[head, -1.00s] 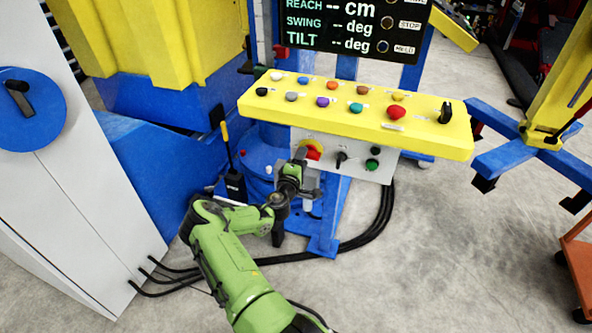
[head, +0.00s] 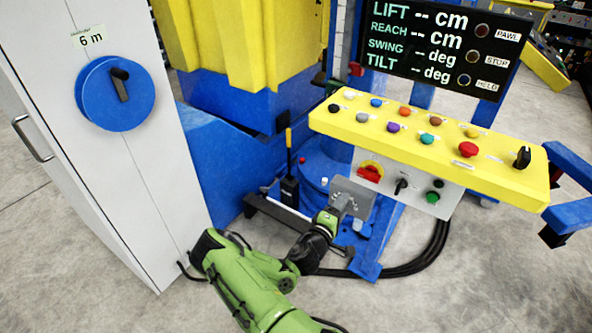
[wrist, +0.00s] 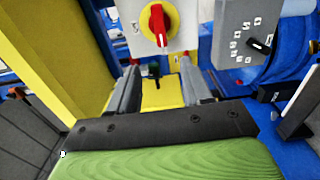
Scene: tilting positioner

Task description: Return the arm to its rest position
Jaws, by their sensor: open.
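My green and black arm reaches in from the bottom of the head view. My gripper (head: 358,190) is just below and left of the red rotary switch (head: 370,172) on the grey panel under the yellow console. In the wrist view my gripper (wrist: 157,84) is open, its two grey fingers apart with nothing between them. The red switch on its yellow disc (wrist: 157,24) shows beyond the fingers there. The fingertips are small and partly unclear in the head view.
The yellow console (head: 430,150) carries coloured buttons and a black knob. The display (head: 440,45) shows dashes. A white cabinet (head: 130,170) with a blue dial stands left. Black cables (head: 420,262) lie on the floor. Bare floor is at the lower right.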

